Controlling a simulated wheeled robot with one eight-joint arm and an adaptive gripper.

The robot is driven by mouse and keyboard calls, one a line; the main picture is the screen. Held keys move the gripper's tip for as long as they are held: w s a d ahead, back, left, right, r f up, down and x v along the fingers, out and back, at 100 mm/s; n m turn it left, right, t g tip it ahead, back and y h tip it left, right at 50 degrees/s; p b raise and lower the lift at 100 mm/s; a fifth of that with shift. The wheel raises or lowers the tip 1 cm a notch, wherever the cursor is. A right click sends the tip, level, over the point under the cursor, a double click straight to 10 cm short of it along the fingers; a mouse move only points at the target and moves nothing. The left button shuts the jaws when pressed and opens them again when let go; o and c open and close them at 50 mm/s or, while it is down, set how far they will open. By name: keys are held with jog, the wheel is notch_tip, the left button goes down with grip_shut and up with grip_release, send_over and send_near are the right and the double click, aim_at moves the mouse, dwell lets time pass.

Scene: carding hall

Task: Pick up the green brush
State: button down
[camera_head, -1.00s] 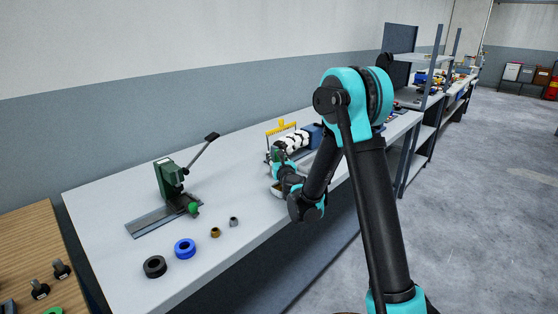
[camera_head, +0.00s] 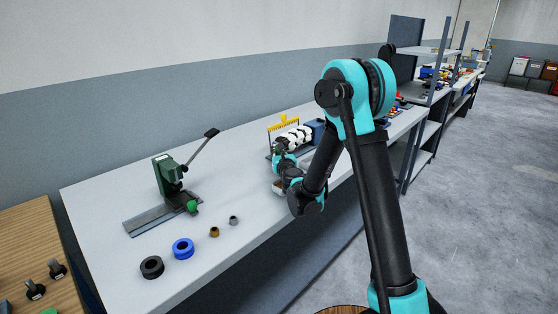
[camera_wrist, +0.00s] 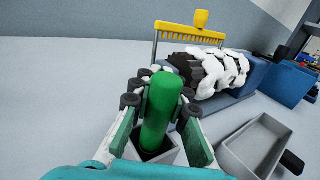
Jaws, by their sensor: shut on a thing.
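The green brush shows in the wrist view as a thick upright green cylinder (camera_wrist: 160,108). My gripper (camera_wrist: 158,100) is shut on it, with its dark-padded fingers on either side. In the head view my gripper (camera_head: 284,153) is over the far part of the light grey bench (camera_head: 110,210), beside a roller with black and white tufts (camera_head: 293,138). There the brush is hidden or too small to make out.
A yellow comb-like rake (camera_wrist: 190,34) stands behind the roller. A grey open tray (camera_wrist: 256,140) lies right of my gripper. A green lever press (camera_head: 168,175) and several rings, including a blue ring (camera_head: 183,249), sit on the near bench. The bench between press and gripper is clear.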

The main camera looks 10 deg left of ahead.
jog(key=shift+r, duration=0.15)
notch_tip(320, 180, up, 20)
dwell(0.8)
dwell(2.1)
